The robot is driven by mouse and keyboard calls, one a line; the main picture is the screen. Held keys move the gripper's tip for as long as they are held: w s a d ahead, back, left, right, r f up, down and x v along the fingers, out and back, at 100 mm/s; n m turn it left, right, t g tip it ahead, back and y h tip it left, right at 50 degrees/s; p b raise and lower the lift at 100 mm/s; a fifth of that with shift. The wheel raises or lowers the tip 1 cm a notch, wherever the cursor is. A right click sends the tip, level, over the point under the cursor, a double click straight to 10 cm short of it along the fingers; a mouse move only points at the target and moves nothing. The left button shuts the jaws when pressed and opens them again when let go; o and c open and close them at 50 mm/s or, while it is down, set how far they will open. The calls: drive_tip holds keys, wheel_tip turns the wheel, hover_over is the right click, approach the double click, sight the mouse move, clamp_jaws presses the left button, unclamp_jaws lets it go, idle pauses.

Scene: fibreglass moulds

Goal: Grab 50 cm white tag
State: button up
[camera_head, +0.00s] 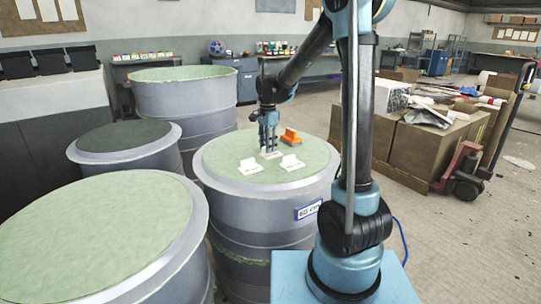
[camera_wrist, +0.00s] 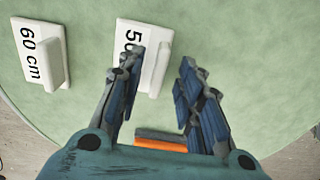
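A white tag (camera_wrist: 130,33) with a partly covered black "50" label lies on the green drum top, with an upright handle block. My gripper (camera_wrist: 161,60) is open over it, one finger on each side of the handle; the left finger covers part of the label. I cannot tell whether the fingers touch it. In the head view, my gripper (camera_head: 268,148) points down over this tag (camera_head: 270,155). Another white tag (camera_wrist: 34,52), reading "60 cm", lies to the left in the wrist view. The head view shows two other white tags, one left (camera_head: 250,166) and one right (camera_head: 291,163).
An orange object (camera_head: 290,138) sits on the drum top behind the tags; it also shows in the wrist view (camera_wrist: 160,143). Other drums (camera_head: 95,240) stand left and behind. Cardboard boxes (camera_head: 420,147) stand right.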

clamp_jaws()
idle(0.3)
